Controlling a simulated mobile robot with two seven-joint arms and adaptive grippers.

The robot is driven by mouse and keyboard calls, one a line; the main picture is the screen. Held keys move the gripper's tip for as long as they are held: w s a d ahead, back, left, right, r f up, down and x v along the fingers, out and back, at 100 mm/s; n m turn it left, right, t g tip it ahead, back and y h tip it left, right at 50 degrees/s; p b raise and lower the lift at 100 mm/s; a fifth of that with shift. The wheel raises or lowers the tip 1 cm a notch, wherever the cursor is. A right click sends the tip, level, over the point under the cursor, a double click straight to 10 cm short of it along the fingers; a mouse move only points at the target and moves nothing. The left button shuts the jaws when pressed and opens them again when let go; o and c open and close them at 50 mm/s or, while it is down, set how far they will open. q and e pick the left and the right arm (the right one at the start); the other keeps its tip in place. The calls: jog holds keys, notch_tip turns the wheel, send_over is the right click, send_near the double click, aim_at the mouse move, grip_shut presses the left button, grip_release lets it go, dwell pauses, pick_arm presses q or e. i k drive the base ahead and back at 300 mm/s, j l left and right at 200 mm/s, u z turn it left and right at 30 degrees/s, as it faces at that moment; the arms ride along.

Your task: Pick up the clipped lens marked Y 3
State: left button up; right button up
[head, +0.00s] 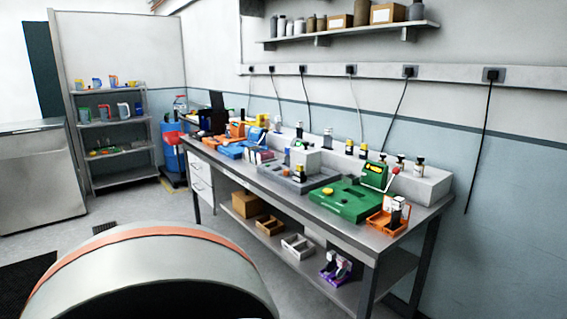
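A long grey workbench (425,212) stands along the right wall with many small coloured devices on it. A green device (345,203), an orange open case (385,219), a grey device (300,182) and a blue device (238,149) are on its top. I cannot pick out a lens marked Y 3; the markings are too small to read. Small black and yellow pieces (349,147) stand along the back of the bench. Neither of my grippers is in view.
A shelf rack (115,148) with coloured items stands at the far left. Under the bench are a cardboard box (248,205), small trays (298,246) and purple items (336,267). A wall shelf (350,32) hangs above. Open floor lies in front of the bench.

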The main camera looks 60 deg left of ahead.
aim_at(287, 158)
jog(key=k+u, duration=0.3)
jog(key=k+j+u, duration=0.1)
jog(key=u, duration=0.25)
jog(key=i+j+u, duration=0.1)
jog(key=u, duration=0.3)
jog(key=j+u, duration=0.1)
jog(key=u, duration=0.35)
jog(key=i+u, duration=0.15)
jog(key=u, duration=0.25)
jog(key=i, duration=0.45)
jog(key=i+j+z, duration=0.1)
jog(key=z, duration=0.7)
jog(key=i+j+z, duration=0.1)
jog(key=j+z, duration=0.6)
jog(key=j, duration=0.15)
jog(key=j+z, duration=0.3)
jog(key=j, duration=0.7)
jog(key=j+z, duration=0.1)
jog(key=j, duration=0.9)
jog(key=k+j+z, duration=0.1)
jog(key=j, duration=0.85)
jog(key=k, duration=0.05)
